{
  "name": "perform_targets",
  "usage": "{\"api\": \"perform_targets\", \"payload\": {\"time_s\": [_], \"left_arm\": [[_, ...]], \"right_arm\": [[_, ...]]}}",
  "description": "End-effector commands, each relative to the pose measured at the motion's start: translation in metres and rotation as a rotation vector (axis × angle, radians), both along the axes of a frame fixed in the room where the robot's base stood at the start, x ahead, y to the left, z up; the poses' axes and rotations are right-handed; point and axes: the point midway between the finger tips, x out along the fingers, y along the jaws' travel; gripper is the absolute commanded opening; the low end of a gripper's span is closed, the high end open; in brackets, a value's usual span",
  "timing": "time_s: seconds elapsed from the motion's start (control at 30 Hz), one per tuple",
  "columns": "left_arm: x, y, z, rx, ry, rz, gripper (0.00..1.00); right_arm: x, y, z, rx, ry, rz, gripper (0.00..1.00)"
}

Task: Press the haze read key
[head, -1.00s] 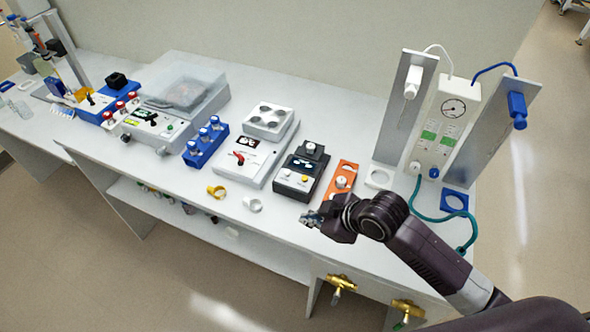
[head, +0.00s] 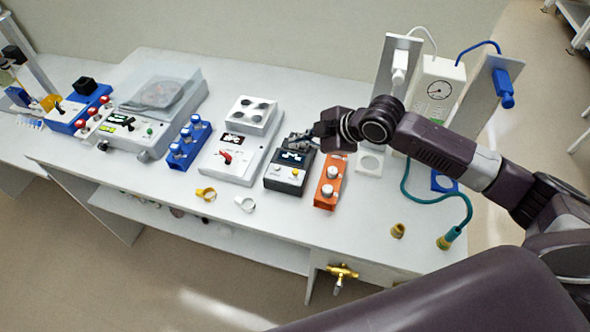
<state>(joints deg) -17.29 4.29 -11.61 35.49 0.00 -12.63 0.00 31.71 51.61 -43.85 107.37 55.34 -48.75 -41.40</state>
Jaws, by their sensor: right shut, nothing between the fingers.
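A black meter (head: 288,178) with a small lit display (head: 291,158) stands on the bench. Its front panel carries a white key (head: 279,167) and a yellow key (head: 295,171); I cannot read which one is the haze read key. My right gripper (head: 296,138) is shut and empty. It reaches in from the right, over the back of the black meter, behind the display in the picture, and hides the meter's rear part. Both keys show clear of the fingers. I cannot tell whether the fingers touch the meter. My left gripper is not in view.
An orange holder (head: 325,198) with white-capped vials stands right of the meter. Yellow (head: 206,194) and white (head: 245,204) rings lie in front. A teal hose (head: 411,198) runs under my right arm.

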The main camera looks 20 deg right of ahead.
Motion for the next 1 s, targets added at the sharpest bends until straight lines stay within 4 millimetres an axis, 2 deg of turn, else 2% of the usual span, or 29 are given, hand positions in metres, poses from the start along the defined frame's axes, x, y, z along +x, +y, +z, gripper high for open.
{"api": "perform_targets", "payload": {"time_s": [0.27,0.73,1.0], "left_arm": [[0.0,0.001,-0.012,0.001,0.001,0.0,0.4],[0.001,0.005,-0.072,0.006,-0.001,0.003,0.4],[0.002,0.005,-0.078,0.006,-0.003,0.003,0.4]], "right_arm": [[0.0,0.0,-0.012,0.001,0.0,-0.001,0.0],[0.0,0.0,-0.069,0.0,0.0,0.0,0.0],[0.0,0.0,-0.088,0.001,0.0,-0.001,0.0]]}}
